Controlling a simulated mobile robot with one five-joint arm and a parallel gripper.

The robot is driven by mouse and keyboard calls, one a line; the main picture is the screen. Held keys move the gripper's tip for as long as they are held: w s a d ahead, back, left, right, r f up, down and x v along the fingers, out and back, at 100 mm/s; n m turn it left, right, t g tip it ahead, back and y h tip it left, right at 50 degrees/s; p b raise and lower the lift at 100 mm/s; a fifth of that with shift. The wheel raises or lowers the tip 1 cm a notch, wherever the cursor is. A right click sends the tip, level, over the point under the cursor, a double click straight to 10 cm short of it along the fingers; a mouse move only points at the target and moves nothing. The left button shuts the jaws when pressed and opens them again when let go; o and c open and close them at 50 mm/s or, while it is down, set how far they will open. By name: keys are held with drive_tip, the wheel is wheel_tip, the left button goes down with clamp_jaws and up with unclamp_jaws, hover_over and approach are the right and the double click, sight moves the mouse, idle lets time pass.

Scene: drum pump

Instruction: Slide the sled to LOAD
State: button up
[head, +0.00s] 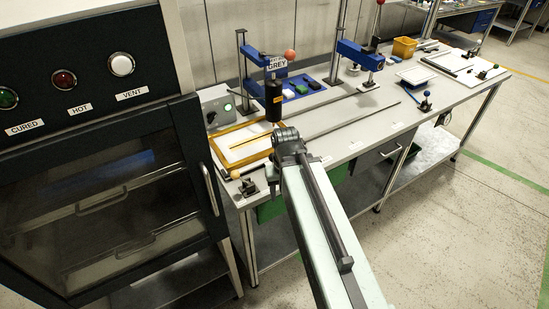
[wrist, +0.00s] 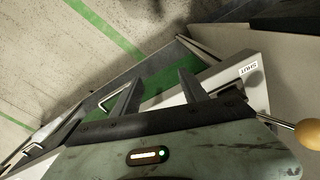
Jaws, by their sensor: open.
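No part is clearly marked as the sled, and I cannot read a LOAD label. A yellow-edged frame (head: 229,158) lies at the near left end of the bench, below long dark rails (head: 345,119). A wooden ball knob (head: 235,174) stands at its front corner. A ball knob on a rod (wrist: 308,134) also shows at the right of the wrist view, outside the fingers. My gripper (wrist: 160,92) is open and empty, angled toward the bench front, with a green bin behind its fingers. In the head view my wrist hides part of the bench edge.
A dark oven-like cabinet (head: 100,190) stands close on the left. Blue presses (head: 360,55) and a dark cylinder (head: 273,100) rise above the bench. The floor (head: 450,230) in front is clear.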

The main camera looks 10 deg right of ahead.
drive_tip(key=w+r+p, duration=0.3)
drive_tip(key=r+p, duration=0.5)
drive_tip(key=r, duration=0.2)
drive_tip(key=w+n, duration=0.2)
drive_tip(key=w, duration=0.1)
drive_tip(key=w+n, duration=0.2)
drive_tip(key=w, duration=0.2)
drive_tip(key=w+n, duration=0.2)
drive_tip(key=w, duration=0.1)
drive_tip(key=shift+w+a+f+b, duration=0.2)
drive_tip(key=shift+w+b, duration=0.05)
drive_tip(key=shift+b, duration=0.05)
wheel_tip(320, 180, down, 8)
drive_tip(key=b, duration=0.8)
drive_tip(key=shift+s, duration=0.1)
drive_tip(key=shift+r, duration=0.1)
drive_tip(key=shift+c, duration=0.2)
clamp_jaws()
drive_tip(key=shift+d, duration=0.1)
